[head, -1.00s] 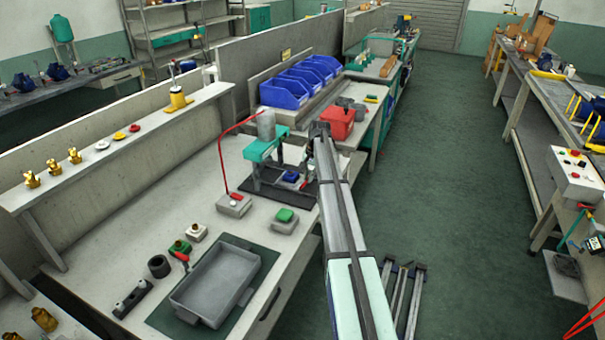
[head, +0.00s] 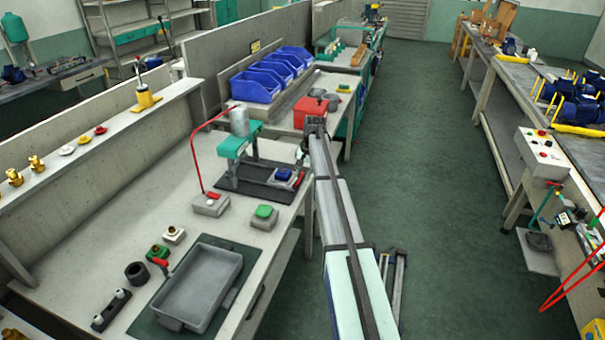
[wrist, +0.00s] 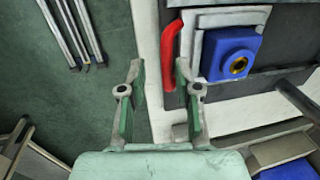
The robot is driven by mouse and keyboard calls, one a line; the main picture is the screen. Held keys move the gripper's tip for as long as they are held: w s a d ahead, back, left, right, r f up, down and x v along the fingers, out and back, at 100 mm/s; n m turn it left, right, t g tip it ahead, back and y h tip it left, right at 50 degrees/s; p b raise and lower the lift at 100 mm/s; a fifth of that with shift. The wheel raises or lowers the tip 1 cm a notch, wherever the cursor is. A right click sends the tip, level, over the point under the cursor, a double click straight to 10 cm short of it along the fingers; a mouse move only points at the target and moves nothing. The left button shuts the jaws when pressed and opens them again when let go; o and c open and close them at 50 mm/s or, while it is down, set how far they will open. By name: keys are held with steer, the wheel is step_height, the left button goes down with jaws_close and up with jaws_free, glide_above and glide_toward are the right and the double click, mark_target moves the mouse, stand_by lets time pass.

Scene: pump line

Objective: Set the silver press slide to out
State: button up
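The silver press slide (wrist: 213,19) is a flat plate with a red handle (wrist: 170,55) on its left side in the wrist view. A blue block with a brass ring (wrist: 230,55) sits at the slide. In the head view the slide (head: 284,182) is at the base of the green press (head: 238,142), its red handle facing the aisle. My gripper (wrist: 160,72) is open and empty.
Blue bins (head: 255,88) and a red box (head: 309,111) stand beyond the press.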

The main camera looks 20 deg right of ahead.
steer(key=shift+r, duration=0.1)
steer(key=shift+r, duration=0.25)
step_height(320, 180, up, 11)
steer(key=s+d, duration=0.1)
steer(key=shift+s+d, duration=0.2)
steer(key=shift+d, duration=0.05)
stand_by(0.5)
